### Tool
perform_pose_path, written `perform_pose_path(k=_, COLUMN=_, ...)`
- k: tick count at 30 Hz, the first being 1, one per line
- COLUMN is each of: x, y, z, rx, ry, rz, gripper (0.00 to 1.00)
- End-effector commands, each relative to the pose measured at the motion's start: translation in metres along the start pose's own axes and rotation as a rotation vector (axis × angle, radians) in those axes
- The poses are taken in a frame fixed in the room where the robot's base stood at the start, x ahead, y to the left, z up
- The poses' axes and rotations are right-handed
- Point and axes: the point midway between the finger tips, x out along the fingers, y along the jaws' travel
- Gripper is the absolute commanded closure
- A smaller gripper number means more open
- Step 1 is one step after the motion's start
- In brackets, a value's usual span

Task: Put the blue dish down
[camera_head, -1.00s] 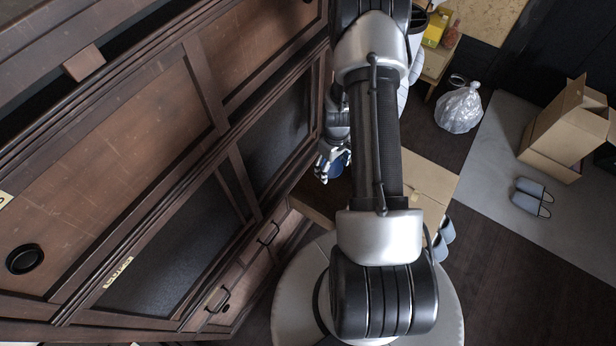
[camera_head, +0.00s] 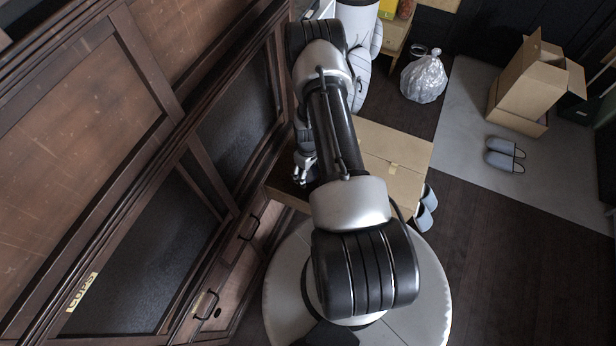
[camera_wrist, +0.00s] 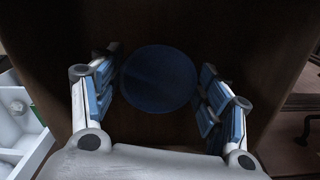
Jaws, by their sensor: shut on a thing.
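The blue dish (camera_wrist: 159,79) is round and dark blue. In the wrist view it sits between the two fingers of my gripper (camera_wrist: 158,85), whose blue pads reach its left and right edges. My gripper is shut on it. A dark brown wooden surface (camera_wrist: 160,25) lies behind the dish; I cannot tell whether the dish touches it. In the head view my gripper (camera_head: 301,174) is over the brown wooden top (camera_head: 283,186) beside the cabinet. The dish is hidden there.
A dark wooden cabinet (camera_head: 175,90) with a "CUPS" label (camera_head: 82,292) stands close on the left. A cardboard box (camera_head: 400,150) is right of my arm. Slippers (camera_head: 505,155), a plastic bag (camera_head: 424,78) and an open carton (camera_head: 530,90) are farther right. A white container (camera_wrist: 18,130) shows in the wrist view.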

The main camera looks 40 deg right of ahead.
Motion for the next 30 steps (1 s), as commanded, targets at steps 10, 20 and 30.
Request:
perform_pose_path(k=10, x=0.035, y=0.0, z=0.0, rx=0.0, ry=0.0, rz=0.0, gripper=0.55)
perform_pose_path(k=20, x=0.038, y=-0.001, z=0.0, rx=0.0, ry=0.0, rz=-0.001, gripper=0.28)
perform_pose_path(k=30, x=0.038, y=-0.001, z=0.0, rx=0.0, ry=-0.001, rz=-0.001, gripper=0.11)
